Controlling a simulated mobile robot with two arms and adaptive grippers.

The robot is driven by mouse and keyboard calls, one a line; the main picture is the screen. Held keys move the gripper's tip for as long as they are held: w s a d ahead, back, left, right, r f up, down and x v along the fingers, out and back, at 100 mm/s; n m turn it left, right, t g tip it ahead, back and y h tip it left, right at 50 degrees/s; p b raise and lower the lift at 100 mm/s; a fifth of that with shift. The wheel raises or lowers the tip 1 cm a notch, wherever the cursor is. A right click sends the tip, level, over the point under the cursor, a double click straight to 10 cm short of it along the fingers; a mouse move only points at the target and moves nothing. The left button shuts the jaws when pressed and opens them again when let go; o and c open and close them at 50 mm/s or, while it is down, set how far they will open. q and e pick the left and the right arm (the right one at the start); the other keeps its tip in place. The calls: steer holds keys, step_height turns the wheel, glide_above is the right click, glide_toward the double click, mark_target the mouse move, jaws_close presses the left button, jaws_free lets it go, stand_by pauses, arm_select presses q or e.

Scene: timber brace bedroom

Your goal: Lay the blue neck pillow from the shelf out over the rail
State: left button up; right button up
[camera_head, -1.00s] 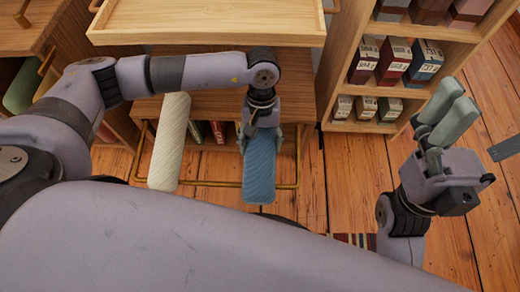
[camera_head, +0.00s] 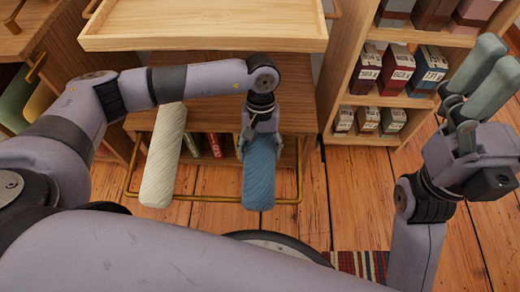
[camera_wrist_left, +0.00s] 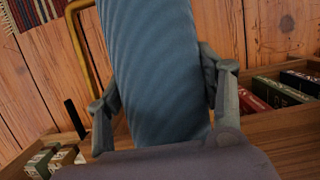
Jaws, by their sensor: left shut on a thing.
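The blue neck pillow (camera_head: 260,180) is a long ribbed roll. My left gripper (camera_head: 261,146) is shut on its upper part, with a finger on each side. In the left wrist view the pillow (camera_wrist_left: 155,70) runs up between the fingers (camera_wrist_left: 165,100). The brass rail (camera_head: 287,201) runs along the front of the low wooden shelf unit. The pillow's front end crosses the rail's line in the picture; whether it touches the rail is hidden. The rail also shows in the left wrist view (camera_wrist_left: 80,40). My right gripper (camera_head: 482,78) is raised at the right, empty, with its fingers apart.
A cream roll (camera_head: 164,165) lies across the rail to the left of the blue pillow. A wooden tray (camera_head: 200,38) stands above the shelf unit. A bookcase with boxes (camera_head: 397,72) is at the right. A striped rug (camera_head: 360,264) lies on the floor.

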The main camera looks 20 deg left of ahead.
arm_select(q)
steer(key=o, duration=1.2)
steer(key=shift+r, duration=0.1)
step_height(320, 180, up, 10)
steer(key=shift+f, duration=0.1)
stand_by(0.3)
